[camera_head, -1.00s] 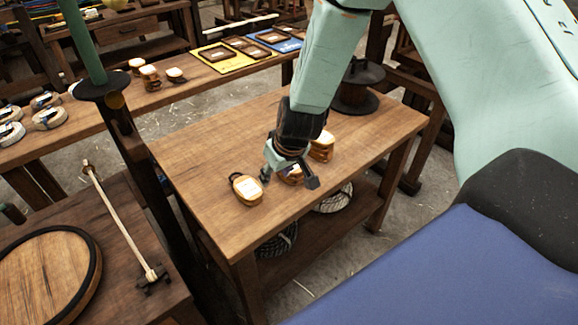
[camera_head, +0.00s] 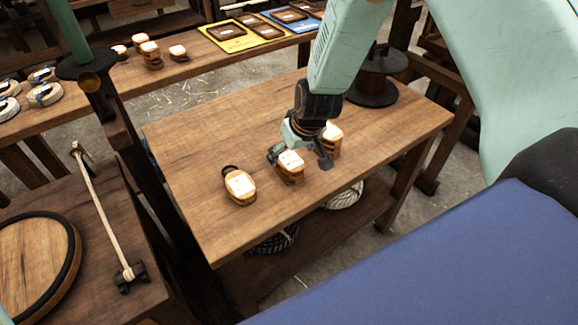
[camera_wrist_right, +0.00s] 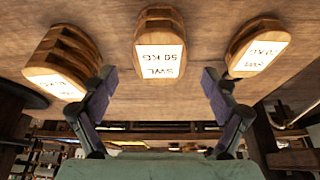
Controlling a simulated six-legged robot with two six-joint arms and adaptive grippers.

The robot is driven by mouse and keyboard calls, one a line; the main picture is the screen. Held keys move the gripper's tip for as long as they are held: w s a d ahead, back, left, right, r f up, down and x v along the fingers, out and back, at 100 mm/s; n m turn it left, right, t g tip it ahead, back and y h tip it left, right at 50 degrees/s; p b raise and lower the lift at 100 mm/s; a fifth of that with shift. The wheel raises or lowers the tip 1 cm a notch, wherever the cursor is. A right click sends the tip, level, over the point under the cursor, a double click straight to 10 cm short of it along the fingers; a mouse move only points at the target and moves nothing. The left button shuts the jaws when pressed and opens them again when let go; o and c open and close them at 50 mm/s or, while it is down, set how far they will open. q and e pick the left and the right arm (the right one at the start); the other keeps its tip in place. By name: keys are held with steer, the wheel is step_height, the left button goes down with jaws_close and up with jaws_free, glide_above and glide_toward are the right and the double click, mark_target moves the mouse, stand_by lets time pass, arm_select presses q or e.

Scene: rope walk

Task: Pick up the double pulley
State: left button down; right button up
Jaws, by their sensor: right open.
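Three wooden pulley blocks with white labels stand in a row on the workbench. The middle block (camera_head: 291,170), which looks like the double pulley, shows in the right wrist view (camera_wrist_right: 160,42) with a label reading SWL 50 KG. My right gripper (camera_head: 300,159) is open at this block, its fingers apart on either side, and holds nothing. In the wrist view the fingers (camera_wrist_right: 160,82) frame the block's near end with gaps on both sides. The left block (camera_head: 240,188) has a black loop. The thicker right block (camera_head: 332,138) is partly behind the gripper. My left gripper is not in view.
The workbench (camera_head: 190,135) is clear to the left and front. A dark spool (camera_head: 374,85) stands at its back right. Coiled ropes (camera_head: 343,196) lie on the lower shelf. A post (camera_head: 105,120) rises at the left. Another bench behind holds more blocks (camera_head: 150,52).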

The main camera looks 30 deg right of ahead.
mark_target(289, 158)
steer(key=b+x, duration=0.2)
steer(key=x, duration=0.2)
steer(key=shift+s+d, duration=0.15)
steer(key=shift+s, duration=0.05)
steer(key=shift+a+r, duration=0.15)
steer(key=shift+a, duration=0.1)
steer(key=shift+c, duration=0.8)
steer(key=shift+d, duration=0.25)
steer(key=c, duration=0.5)
steer(key=shift+a, duration=0.2)
steer(key=c, duration=0.4)
steer(key=shift+w+d, duration=0.1)
steer(key=shift+d, duration=0.05)
steer(key=c, duration=0.5)
steer(key=shift+c, duration=0.2)
steer(key=shift+r, duration=0.1)
step_height(289, 158, up, 10)
steer(key=p, duration=0.9)
